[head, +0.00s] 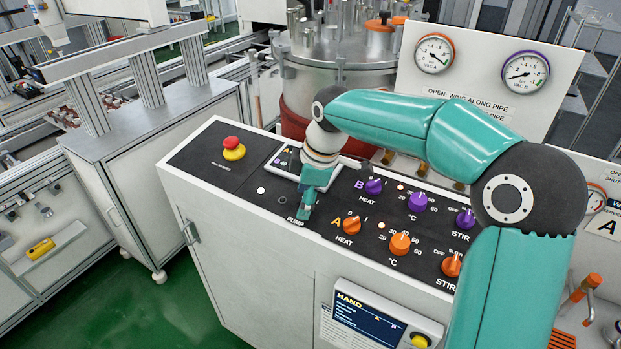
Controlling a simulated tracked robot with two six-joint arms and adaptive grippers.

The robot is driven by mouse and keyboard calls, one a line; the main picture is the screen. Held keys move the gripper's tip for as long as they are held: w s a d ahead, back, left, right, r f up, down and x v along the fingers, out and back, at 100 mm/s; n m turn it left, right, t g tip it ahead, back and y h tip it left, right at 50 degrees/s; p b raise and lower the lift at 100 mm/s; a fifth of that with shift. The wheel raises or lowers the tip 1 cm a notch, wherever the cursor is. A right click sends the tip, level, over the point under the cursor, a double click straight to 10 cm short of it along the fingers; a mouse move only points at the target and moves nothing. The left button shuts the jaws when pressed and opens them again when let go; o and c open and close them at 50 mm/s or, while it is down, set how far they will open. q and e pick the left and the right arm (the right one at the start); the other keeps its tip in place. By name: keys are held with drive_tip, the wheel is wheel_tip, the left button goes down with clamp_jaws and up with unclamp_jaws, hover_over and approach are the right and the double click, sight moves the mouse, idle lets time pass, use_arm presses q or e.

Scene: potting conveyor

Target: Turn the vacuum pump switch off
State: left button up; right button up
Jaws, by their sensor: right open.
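The pump switch's place is marked by the white PUMP label (295,221) on the black control panel (215,168) in the head view. The switch itself is hidden by my gripper or too small to make out, so its position cannot be read. My right gripper (303,208) points down at the panel just above this label. Its jaws are open, and I cannot tell whether they touch anything. My left gripper is not in view.
Orange knobs (400,244) and purple knobs (418,202) stand right of the gripper. A red emergency button (231,143) is at the panel's left. A metal vessel (335,82) and gauge board (485,82) rise behind. A display (370,319) is on the cabinet front.

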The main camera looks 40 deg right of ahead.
drive_tip(key=v, duration=1.1)
